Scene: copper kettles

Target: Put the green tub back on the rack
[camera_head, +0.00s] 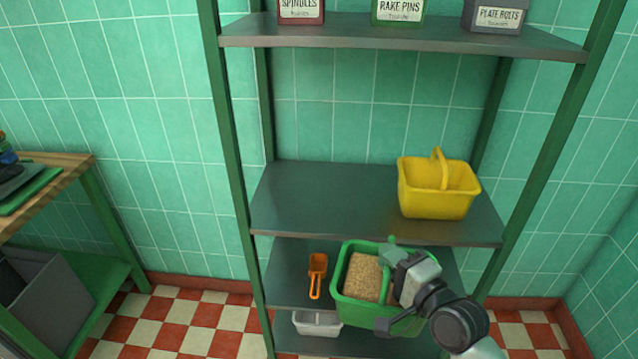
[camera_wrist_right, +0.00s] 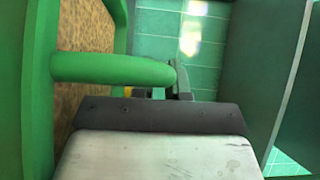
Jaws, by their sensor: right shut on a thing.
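The green tub (camera_head: 350,310), filled with tan grainy stuff (camera_head: 363,277), is in front of the rack (camera_head: 275,205), over the lower shelf in the head view. My right gripper (camera_head: 392,257) is shut on its green handle. The right wrist view shows the handle (camera_wrist_right: 110,68) running into the jaws (camera_wrist_right: 168,82), with the tub's wall (camera_wrist_right: 38,90) at left. I cannot tell whether the tub touches the lower shelf; its underside is hidden. My left gripper is not in view.
A yellow basket (camera_head: 438,190) stands at the right of the middle shelf, whose left part is bare. An orange scoop (camera_head: 317,274) is on the lower shelf, left of the tub. A white bin (camera_head: 316,323) sits below. Labelled tubs (camera_head: 398,11) stand on top.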

